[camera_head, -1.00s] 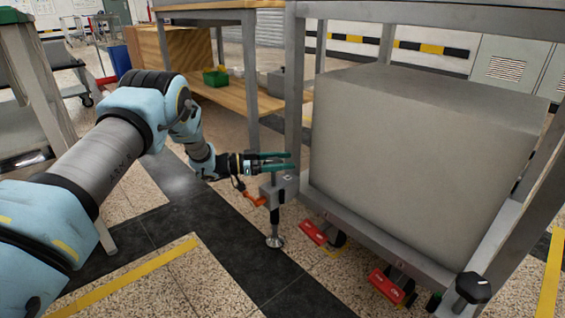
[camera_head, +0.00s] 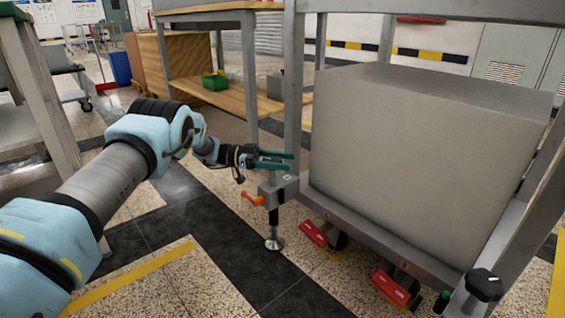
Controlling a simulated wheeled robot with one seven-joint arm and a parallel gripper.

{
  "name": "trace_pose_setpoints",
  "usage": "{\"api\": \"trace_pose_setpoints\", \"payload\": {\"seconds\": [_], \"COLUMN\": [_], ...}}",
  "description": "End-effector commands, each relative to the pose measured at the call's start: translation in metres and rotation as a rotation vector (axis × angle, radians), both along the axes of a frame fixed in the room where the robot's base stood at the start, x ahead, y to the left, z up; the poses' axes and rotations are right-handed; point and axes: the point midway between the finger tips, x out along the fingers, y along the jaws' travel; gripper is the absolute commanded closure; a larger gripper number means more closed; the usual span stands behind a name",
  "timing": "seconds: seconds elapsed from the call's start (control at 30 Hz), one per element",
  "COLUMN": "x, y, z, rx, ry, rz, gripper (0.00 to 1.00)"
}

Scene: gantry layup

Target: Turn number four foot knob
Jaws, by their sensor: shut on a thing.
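My gripper (camera_head: 278,160) is at the corner of a grey metal frame, with its two green fingers level just above the foot bracket (camera_head: 280,190). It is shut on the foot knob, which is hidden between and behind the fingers. Below the bracket, a thin screw leads down to a round metal foot pad (camera_head: 274,243) at the floor. An orange lever (camera_head: 253,197) sticks out to the left of the bracket. I see no readable number on this foot.
A large grey block (camera_head: 415,165) sits in the frame. Two red pedals (camera_head: 314,233) (camera_head: 392,287) are low along its edge. Another foot has a black knob (camera_head: 485,284) at lower right. A wooden bench (camera_head: 240,98) stands behind. Floor is clear at front left.

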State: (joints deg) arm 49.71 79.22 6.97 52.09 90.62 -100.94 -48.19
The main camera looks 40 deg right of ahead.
Motion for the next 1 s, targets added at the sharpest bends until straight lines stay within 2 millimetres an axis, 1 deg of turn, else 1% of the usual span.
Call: {"api": "trace_pose_setpoints", "payload": {"seconds": [0.13, 0.17, 0.4, 0.43, 0.67, 0.77, 0.87, 1.0], "x": [0.0, 0.0, 0.0, 0.0, 0.0, 0.005, 0.016, 0.04], "y": [0.001, 0.001, 0.0, 0.0, 0.0, 0.003, 0.01, 0.026], "z": [-0.001, -0.001, 0.0, 0.0, 0.0, 0.001, 0.002, 0.002], "rx": [0.0, 0.0, 0.0, -0.001, -0.001, -0.001, 0.0, 0.0], "ry": [0.001, 0.001, 0.001, 0.001, 0.001, 0.001, 0.0, 0.0], "rz": [0.0, 0.0, 0.0, 0.001, 0.001, 0.002, 0.003, 0.004], "gripper": [0.89, 0.32, 0.05, 0.03, 0.03, 0.03, 0.03, 0.03]}}
